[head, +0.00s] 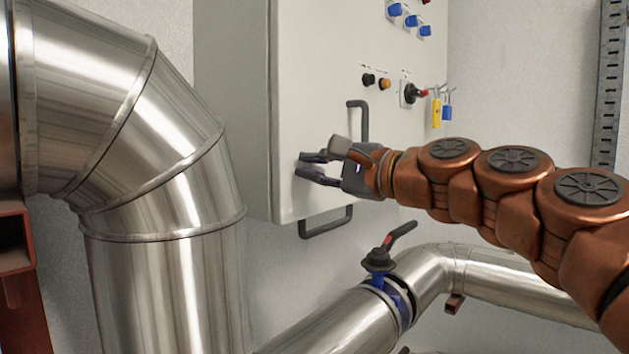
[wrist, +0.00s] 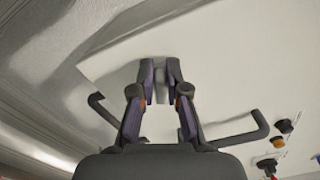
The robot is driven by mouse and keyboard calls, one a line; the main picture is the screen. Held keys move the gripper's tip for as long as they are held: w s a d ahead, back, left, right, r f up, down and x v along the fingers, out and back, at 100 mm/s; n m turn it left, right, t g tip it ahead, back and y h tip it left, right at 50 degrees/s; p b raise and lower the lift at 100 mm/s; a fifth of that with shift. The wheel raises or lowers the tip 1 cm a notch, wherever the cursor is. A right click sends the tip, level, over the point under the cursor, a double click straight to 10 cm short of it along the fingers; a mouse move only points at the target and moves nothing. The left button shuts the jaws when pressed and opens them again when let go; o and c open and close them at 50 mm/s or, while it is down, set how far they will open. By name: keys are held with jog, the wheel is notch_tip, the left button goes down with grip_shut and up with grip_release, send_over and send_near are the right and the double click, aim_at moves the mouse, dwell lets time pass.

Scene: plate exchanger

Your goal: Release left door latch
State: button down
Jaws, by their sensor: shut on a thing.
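The light grey cabinet door (head: 320,60) fills the middle of the head view. My gripper (head: 302,166) reaches in from the right to the lower left part of this door. Its fingers are shut on a small grey piece at the door, which looks like the left door latch (wrist: 161,92) between the fingertips in the wrist view. In the head view the fingers hide this latch, so its exact position is hard to tell. My gripper also shows in the wrist view (wrist: 161,72), with both fingertips close to the pale door surface.
A black vertical handle (head: 364,122) is just behind my gripper, and a lower handle (head: 327,226) sits below. Knobs (head: 376,81) and a rotary switch with tags (head: 411,94) are to the right. Large metal pipes (head: 165,190) stand at left, with a blue valve (head: 380,260) below.

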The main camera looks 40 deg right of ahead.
aim_at(296, 107)
jog(key=shift+a+f+n+b, duration=0.1)
jog(key=shift+f+n+b, duration=0.1)
jog(key=shift+n+b, duration=0.75)
jog(key=shift+f+n+b, duration=0.2)
jog(key=shift+n+b, duration=0.5)
jog(key=shift+n, duration=0.45)
jog(key=c, duration=1.2)
grip_release()
jog(key=shift+r, duration=0.1)
jog(key=shift+r, duration=4.95)
